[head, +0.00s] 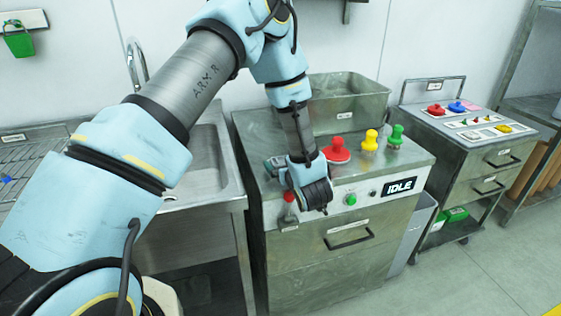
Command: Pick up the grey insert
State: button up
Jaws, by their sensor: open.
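My arm reaches across the picture from the lower left, and my gripper (317,197) hangs at the front edge of the steel machine (345,275). The gripper is dark, and its fingers are hard to make out; nothing shows held in it. I cannot pick out the grey insert with certainty. Red (337,153), yellow (369,143) and green (396,138) knobbed pieces stand on the machine top, right of my gripper.
The machine front has a red-knobbed lever (289,199), a green button (351,200) and an "IDLE" display (399,186). A steel bin (347,99) stands behind. A sink (198,170) is at the left. A red knob (435,110) and a blue knob (457,106) sit on the cart. Floor at the lower right is clear.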

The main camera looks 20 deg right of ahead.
jog(key=shift+c, duration=0.4)
jog(key=c, duration=1.2)
jog(key=shift+c, duration=0.2)
jog(key=shift+r, duration=0.1)
